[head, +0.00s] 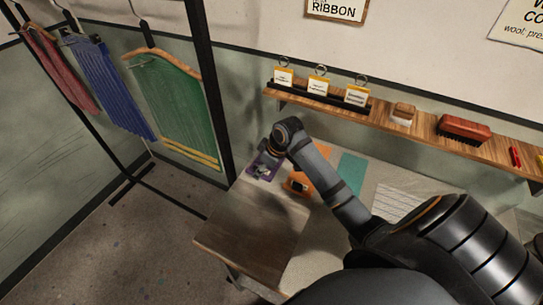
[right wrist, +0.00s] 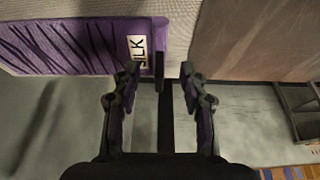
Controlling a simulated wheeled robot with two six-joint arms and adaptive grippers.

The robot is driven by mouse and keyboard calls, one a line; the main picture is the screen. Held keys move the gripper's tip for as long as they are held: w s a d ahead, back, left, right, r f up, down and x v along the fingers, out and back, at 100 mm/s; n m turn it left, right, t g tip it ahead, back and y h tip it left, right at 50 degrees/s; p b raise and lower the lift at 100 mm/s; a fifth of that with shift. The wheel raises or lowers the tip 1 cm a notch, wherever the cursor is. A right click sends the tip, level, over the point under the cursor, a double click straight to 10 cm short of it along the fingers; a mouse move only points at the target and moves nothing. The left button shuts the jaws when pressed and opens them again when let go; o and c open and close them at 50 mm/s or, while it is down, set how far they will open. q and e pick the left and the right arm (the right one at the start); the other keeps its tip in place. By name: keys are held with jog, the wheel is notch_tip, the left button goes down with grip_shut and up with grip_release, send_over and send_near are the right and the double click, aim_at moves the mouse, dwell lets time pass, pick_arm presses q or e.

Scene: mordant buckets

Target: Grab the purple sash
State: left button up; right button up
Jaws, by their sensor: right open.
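The purple sash (head: 262,169) lies on the table near its back left corner, partly hidden by my right wrist in the head view. In the right wrist view the sash (right wrist: 70,46) is a flat, dark-streaked purple band at the upper left, with a white label (right wrist: 138,48) whose visible letters read "LK". My right gripper (right wrist: 160,76) is open, with its fingertips just by the sash's labelled right end. I cannot tell whether they touch it. My left gripper is not in view.
Orange cloth (head: 298,184) and teal cloth (head: 351,168) lie to the right on the table. A wooden board (head: 250,235) covers the table's front left. A wall shelf (head: 430,135) holds tags and a brush. A rack with hanging cloths (head: 175,100) stands left.

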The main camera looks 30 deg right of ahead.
jog(key=shift+x, duration=1.2)
jog(key=shift+w+f, duration=0.1)
jog(key=shift+w, duration=0.05)
jog(key=shift+c, duration=1.4)
jog(key=shift+a, duration=0.1)
grip_shut()
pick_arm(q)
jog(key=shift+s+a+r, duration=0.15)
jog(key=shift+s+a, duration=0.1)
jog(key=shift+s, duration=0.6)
